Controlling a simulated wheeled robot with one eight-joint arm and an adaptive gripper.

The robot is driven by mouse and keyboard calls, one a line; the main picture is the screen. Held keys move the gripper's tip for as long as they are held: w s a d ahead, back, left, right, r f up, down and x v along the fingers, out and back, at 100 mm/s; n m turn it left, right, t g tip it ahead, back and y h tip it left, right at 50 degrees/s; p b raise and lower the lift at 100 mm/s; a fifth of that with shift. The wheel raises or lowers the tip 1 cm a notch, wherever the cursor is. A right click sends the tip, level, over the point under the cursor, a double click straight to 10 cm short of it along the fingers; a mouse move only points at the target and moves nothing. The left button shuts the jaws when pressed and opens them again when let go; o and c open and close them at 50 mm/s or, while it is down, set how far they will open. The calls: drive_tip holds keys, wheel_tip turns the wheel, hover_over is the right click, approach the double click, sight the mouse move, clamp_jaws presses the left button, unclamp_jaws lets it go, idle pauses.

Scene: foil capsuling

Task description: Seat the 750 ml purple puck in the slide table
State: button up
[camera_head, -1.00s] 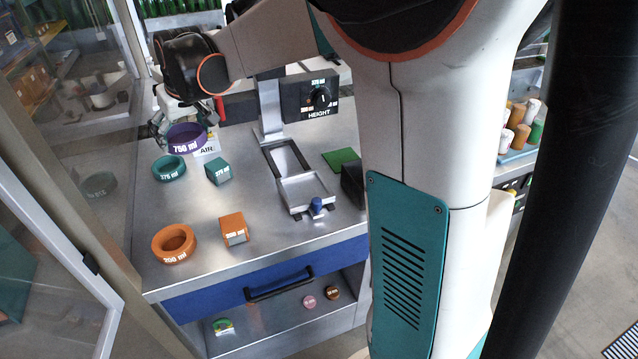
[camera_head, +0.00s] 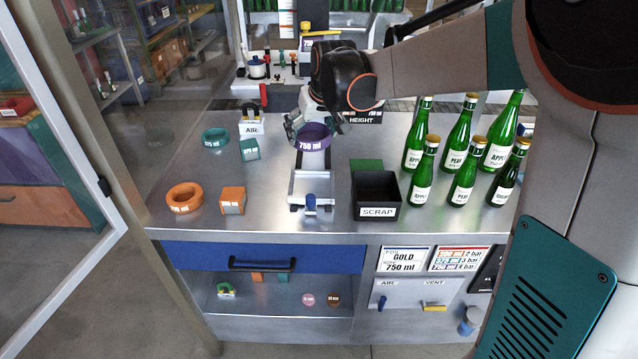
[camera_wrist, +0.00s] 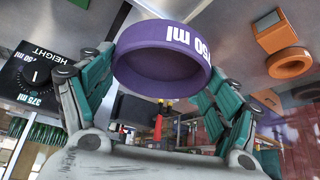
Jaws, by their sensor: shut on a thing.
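The purple 750 ml puck (camera_head: 313,138) is a ring with white lettering. My gripper (camera_head: 312,126) is shut on it and holds it over the back part of the slide table (camera_head: 311,187). In the wrist view the puck (camera_wrist: 160,66) sits between the teal fingers of my gripper (camera_wrist: 155,75). The slide table is a pale metal carriage with a blue knob at its front. The puck and gripper hide its rear part. The gap between puck and slide table is hard to judge.
An orange ring (camera_head: 184,198), an orange block (camera_head: 232,200), a teal ring (camera_head: 215,138) and a teal block (camera_head: 249,150) stand at left. A black SCRAP box (camera_head: 376,194) and several green bottles (camera_head: 462,150) stand at right. The HEIGHT unit (camera_head: 362,121) is behind.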

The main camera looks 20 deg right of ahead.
wheel_tip(320, 180, down, 15)
drive_tip(key=b, duration=0.4)
drive_tip(key=shift+f, duration=0.15)
drive_tip(key=shift+f+b, duration=0.25)
drive_tip(key=shift+b, duration=0.1)
drive_tip(key=o, duration=0.9)
drive_tip(key=shift+o, duration=0.8)
drive_tip(key=shift+r, duration=0.1)
